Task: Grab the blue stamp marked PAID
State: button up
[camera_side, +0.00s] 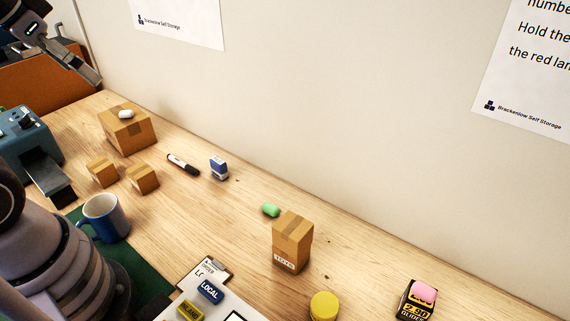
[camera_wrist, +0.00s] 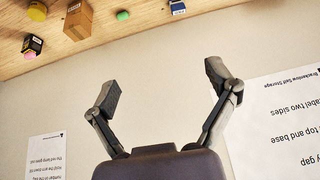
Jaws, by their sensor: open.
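A small blue and white stamp (camera_side: 219,168) stands upright on the wooden table near the wall, right of a black and white marker; its marking is too small to read. A blue block marked LOCAL (camera_side: 210,291) lies near the front by the clipboard. In the wrist view, the top edge cuts off a blue thing (camera_wrist: 178,7) that looks like the stamp. My gripper (camera_wrist: 164,84) is open and empty, with its fingers spread before the wall. In the side view, part of it shows high at the top left, well away from the stamp.
The marker (camera_side: 183,164), small cartons (camera_side: 142,179) and a larger carton (camera_side: 127,132) are left of the stamp. A green piece (camera_side: 270,210) and a tall carton (camera_side: 292,243) are to its right. A mug (camera_side: 104,217) stands nearer the front.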

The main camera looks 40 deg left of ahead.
jog(key=w+a+f+m+y, duration=0.1)
jog(key=w+a+f, duration=0.15)
jog(key=w, duration=0.35)
jog(key=w+a+f, duration=0.2)
jog(key=w+f, duration=0.1)
jog(key=w, duration=0.2)
jog(key=m+t+h, duration=0.2)
jog(key=t, duration=0.2)
send_over(214, 162)
jog(key=s+a, duration=0.1)
jog(key=s, duration=0.4)
notch_tip(214, 162, down, 18)
jog(key=s+f+n+t, duration=0.2)
jog(key=s+f+t, duration=0.15)
jog(key=f, duration=0.55)
jog(key=x, duration=0.5)
jog(key=shift+w+d+f, duration=0.15)
jog(key=shift+d+f, duration=0.15)
jog(key=shift+f, duration=0.25)
jog(key=shift+f+x, duration=0.15)
jog(key=shift+x, duration=1.2)
jog(key=shift+f+x, duration=0.1)
jog(key=shift+x, duration=1.25)
jog(key=shift+d, duration=0.1)
jog(key=c, duration=1.2)
jog(key=shift+c, duration=0.2)
jog(key=shift+r, duration=0.1)
